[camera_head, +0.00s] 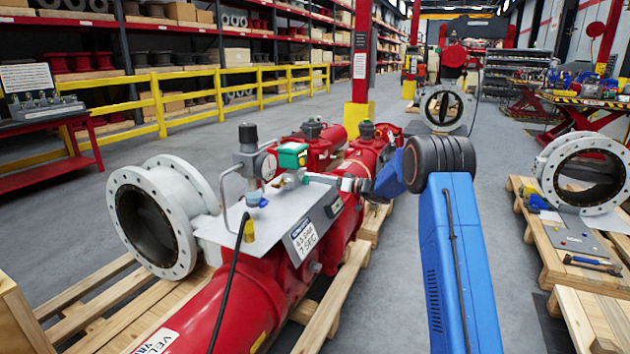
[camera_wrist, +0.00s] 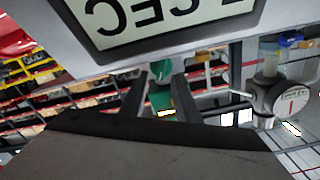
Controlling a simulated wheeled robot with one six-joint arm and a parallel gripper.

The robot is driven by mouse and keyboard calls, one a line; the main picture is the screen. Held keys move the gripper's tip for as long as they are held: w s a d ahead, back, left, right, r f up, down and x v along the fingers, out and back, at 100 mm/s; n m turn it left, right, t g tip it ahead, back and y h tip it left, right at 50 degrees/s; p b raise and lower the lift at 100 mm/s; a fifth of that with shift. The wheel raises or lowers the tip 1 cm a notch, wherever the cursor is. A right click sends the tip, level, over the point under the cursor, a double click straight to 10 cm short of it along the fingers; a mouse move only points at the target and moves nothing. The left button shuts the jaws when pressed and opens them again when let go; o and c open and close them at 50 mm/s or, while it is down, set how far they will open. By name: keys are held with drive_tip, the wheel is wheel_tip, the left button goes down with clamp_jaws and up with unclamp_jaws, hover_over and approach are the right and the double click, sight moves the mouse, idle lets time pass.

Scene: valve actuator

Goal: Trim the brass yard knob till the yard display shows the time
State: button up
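The display (camera_head: 303,238) is on the near edge of a grey plate on the red actuator (camera_head: 270,290). It seems to read "4.5 BAR" over "7 SEC"; its small heading is hard to read. In the wrist view the display (camera_wrist: 165,18) is upside down and cut off, with "SEC" legible. A yellow-brass piece (camera_head: 249,231) stands on the plate by a black cable; I cannot tell whether it is the yard knob. My gripper (camera_head: 352,185) is just right of the plate. In the wrist view its two dark fingers (camera_wrist: 162,82) are apart, with nothing visibly held between them.
A green-topped unit (camera_head: 291,156), a pressure gauge (camera_head: 266,166) and a bent grey pipe (camera_head: 232,195) rise from the plate. A white flanged valve (camera_head: 150,225) stands left on the pallet. A yellow railing (camera_head: 190,98) runs behind. Open floor lies right of the arm.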

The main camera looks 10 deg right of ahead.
drive_tip(key=shift+x, duration=0.95)
drive_tip(key=shift+a, duration=0.1)
clamp_jaws()
drive_tip(key=shift+w+f+m, duration=0.1)
drive_tip(key=shift+m, duration=1.4)
unclamp_jaws()
drive_tip(key=shift+d, duration=0.25)
